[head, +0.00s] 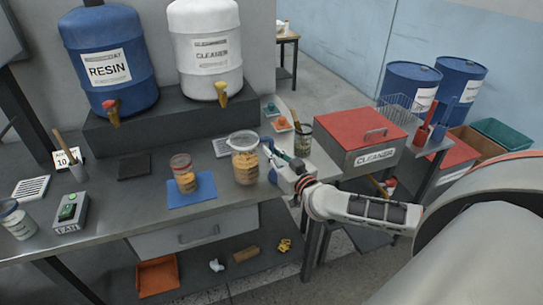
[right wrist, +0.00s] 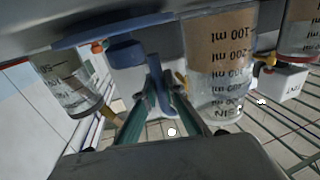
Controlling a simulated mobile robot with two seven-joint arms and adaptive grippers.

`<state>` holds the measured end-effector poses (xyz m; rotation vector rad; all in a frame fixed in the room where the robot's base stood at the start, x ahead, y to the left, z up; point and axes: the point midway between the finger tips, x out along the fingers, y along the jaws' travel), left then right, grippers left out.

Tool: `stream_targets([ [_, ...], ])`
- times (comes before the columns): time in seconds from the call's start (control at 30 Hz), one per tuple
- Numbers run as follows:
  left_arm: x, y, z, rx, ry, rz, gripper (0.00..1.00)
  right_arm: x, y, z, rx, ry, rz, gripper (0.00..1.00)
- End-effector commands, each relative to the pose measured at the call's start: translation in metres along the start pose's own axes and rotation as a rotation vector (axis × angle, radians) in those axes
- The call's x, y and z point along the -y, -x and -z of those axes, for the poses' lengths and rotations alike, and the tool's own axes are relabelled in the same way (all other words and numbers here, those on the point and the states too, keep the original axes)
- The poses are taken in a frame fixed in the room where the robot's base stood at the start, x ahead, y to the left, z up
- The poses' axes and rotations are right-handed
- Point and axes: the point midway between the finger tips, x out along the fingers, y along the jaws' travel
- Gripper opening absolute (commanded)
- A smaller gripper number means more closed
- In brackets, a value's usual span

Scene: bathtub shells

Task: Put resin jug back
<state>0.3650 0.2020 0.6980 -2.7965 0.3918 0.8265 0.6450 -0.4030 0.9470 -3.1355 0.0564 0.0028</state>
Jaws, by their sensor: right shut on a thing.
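The resin jug (head: 245,160) is a clear measuring jug with amber contents, standing upright at the right part of the grey bench. I cannot tell whether its base touches the bench. In the right wrist view the jug (right wrist: 218,70) shows upside down, with ml marks and part of a dark label. My right gripper (head: 276,163) is at the jug's right side, shut on its handle. In the right wrist view its green fingers (right wrist: 160,108) close around a blue upright part beside the jug. My left gripper is out of view.
A smaller amber-filled cup (head: 185,180) stands on a blue mat (head: 205,189) left of the jug. Behind are the blue RESIN drum (head: 105,85) and white CLEANER drum (head: 207,75) on a dark step. A brush pot (head: 302,142) and a red-topped CLEANER box (head: 360,132) stand to the right.

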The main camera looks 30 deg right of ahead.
Motion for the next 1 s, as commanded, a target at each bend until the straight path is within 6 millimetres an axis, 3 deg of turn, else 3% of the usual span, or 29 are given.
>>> stream_targets([
  [0.43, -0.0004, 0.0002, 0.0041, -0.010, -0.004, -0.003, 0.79, -0.0004, -0.0007, -0.0073, -0.004, 0.000, -0.001, 0.00],
  [0.5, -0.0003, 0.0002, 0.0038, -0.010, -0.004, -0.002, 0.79, -0.0003, -0.0002, -0.0091, -0.001, 0.001, 0.000, 0.22],
  [0.53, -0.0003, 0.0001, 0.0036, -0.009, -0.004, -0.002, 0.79, -0.0003, -0.0002, -0.0091, -0.001, 0.001, 0.000, 0.26],
  [1.0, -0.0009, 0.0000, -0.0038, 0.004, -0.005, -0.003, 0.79, -0.0002, 0.0060, -0.0064, 0.001, 0.002, 0.001, 0.26],
])
